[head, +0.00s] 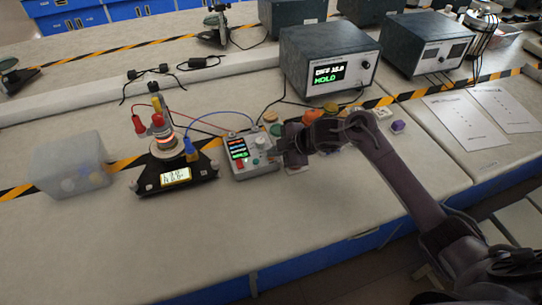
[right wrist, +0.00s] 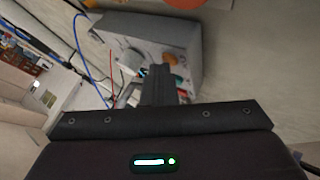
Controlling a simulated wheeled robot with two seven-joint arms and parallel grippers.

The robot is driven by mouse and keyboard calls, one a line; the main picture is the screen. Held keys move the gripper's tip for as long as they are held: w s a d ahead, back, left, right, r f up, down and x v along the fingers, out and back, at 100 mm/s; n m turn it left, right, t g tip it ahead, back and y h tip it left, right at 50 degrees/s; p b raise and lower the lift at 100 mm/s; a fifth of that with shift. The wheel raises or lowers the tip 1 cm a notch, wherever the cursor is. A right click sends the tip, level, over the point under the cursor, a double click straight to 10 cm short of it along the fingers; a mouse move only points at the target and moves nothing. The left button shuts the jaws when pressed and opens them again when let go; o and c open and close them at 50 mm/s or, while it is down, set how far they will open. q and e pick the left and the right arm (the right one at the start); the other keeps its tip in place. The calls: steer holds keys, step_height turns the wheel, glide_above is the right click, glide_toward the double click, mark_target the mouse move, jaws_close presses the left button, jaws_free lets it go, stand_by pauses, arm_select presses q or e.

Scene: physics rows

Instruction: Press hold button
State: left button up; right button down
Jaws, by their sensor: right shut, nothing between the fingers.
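A small grey control box (head: 252,167) lies on the bench in the middle of the head view, with a lit coloured screen, a knob and small buttons. In the right wrist view the box (right wrist: 190,32) shows an orange round button (right wrist: 168,59), a white knob and other controls partly behind my fingers. My right gripper (head: 274,152) is shut and empty, its tips at the right side of the box's face. In the right wrist view the gripper (right wrist: 158,75) points at the panel; whether it touches cannot be told. No button label is readable. My left gripper is not in view.
A dark instrument (head: 327,74) behind reads HOLD in green. Left of the box stands a black stand (head: 177,178) with a glowing round top and cables. A translucent bin (head: 72,165) is farther left. Small coloured parts lie behind my right arm. The front bench is clear.

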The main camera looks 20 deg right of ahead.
mark_target(275, 159)
steer(key=shift+r+p, duration=0.65)
steer(key=shift+r, duration=0.05)
steer(key=shift+r, duration=0.1)
step_height(275, 159, up, 5)
steer(key=p, duration=0.5)
stand_by(0.5)
